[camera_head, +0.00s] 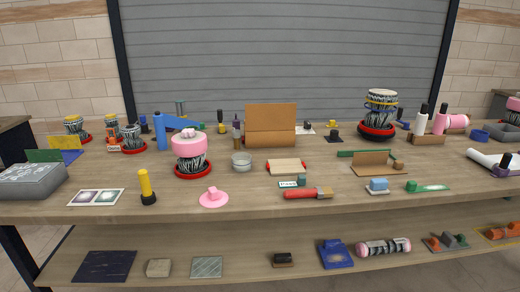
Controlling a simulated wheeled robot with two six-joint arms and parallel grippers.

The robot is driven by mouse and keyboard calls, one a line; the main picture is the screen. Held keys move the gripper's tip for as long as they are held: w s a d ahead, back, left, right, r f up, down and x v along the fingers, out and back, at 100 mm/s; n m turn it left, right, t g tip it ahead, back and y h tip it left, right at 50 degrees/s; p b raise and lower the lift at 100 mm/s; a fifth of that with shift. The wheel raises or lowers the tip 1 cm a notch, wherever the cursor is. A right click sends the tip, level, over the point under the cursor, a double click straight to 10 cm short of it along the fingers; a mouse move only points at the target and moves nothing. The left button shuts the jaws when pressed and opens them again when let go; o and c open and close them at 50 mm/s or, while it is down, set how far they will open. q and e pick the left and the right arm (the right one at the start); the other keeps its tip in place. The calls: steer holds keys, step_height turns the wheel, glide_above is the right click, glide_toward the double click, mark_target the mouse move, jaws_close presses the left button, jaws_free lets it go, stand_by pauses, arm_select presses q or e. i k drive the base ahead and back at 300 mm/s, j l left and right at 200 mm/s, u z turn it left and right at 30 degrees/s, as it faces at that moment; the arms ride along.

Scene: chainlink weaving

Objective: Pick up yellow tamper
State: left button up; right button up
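The yellow tamper (145,183) stands upright near the front edge of the table, left of centre. It has a yellow cylindrical handle on a short black base. Nothing touches it, and all of its near side shows. Neither of my grippers is in view.
The wooden table (245,203) is crowded. A card with two pictures (96,197) lies left of the tamper, and a pink round piece with a knob (213,198) lies to its right. A patterned drum with a pink top (190,150) stands behind right. A lower shelf (220,240) holds more items.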

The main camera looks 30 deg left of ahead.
mark_target(148, 197)
steer(key=u, duration=1.65)
